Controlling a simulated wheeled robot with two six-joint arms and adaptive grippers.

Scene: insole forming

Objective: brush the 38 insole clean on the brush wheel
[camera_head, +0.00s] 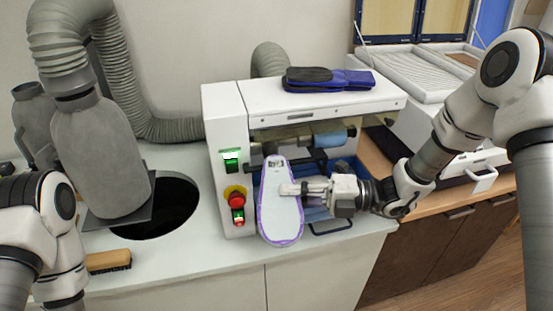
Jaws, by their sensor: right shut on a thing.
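The insole (281,220) is pale with a purple rim and a small dark label near its upper end. It is held upright in front of the white machine (222,115). My right gripper (292,189) comes in from the right and is shut on the insole near its middle. A blue roller (330,139) sits in the machine's opening, above and to the right of the insole, apart from it. I cannot tell which part is the brush wheel. My left arm shows at the lower left edge, but its gripper is out of view.
A red stop button (236,199) and a lit green switch (231,158) are on the machine's front. Dark blue gloves (328,79) lie on top. A brush (109,261) lies on the white counter near a round dark hole (160,212). A grey hose (112,62) stands at left.

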